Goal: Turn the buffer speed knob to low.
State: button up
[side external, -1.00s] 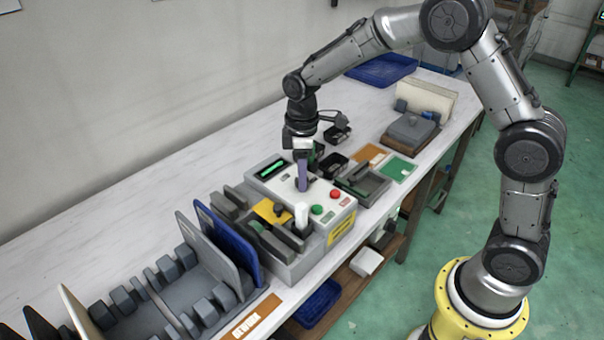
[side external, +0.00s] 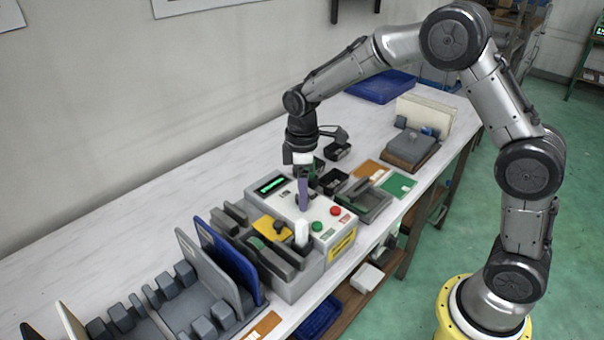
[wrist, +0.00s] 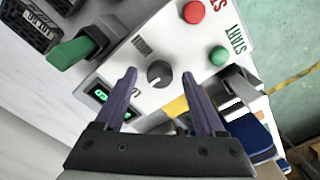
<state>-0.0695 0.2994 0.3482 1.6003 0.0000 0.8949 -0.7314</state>
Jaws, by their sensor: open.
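The speed knob (wrist: 159,73) is a small dark round dial with a light pointer line on the white control panel of the buffer machine (side external: 324,230). In the wrist view it lies just ahead of and between the two purple fingers of my gripper (wrist: 160,88), which are spread apart and empty. In the side view my gripper (side external: 303,198) is low over the panel and hides the knob. Whether a finger touches the knob cannot be told. The lettering by the knob is too small to read.
Red (wrist: 194,12) and green (wrist: 218,56) buttons sit close to the knob. A lit green display (side external: 271,184) is on the panel's far side. Upright blue (side external: 228,262) and grey panels stand in a rack at front left. The bench is clear along the wall.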

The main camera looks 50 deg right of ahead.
notch_tip(320, 180, up, 14)
jog(key=shift+f, duration=0.2)
dwell(0.4)
jog(key=s+d+r+m+t, duration=0.1)
jog(key=s+r+t, duration=0.1)
jog(key=s+r, duration=0.4)
jog(key=s+d+r+m+t, duration=0.15)
jog(key=s+r, duration=0.25)
jog(key=s, duration=0.4)
jog(key=s+f+m+t, duration=0.2)
jog(key=s+f+m, duration=0.4)
jog(key=s+f, duration=0.3)
jog(key=s, duration=0.3)
jog(key=shift+s+d+m, duration=0.25)
jog(key=shift+s+m, duration=0.1)
jog(key=shift+s, duration=0.05)
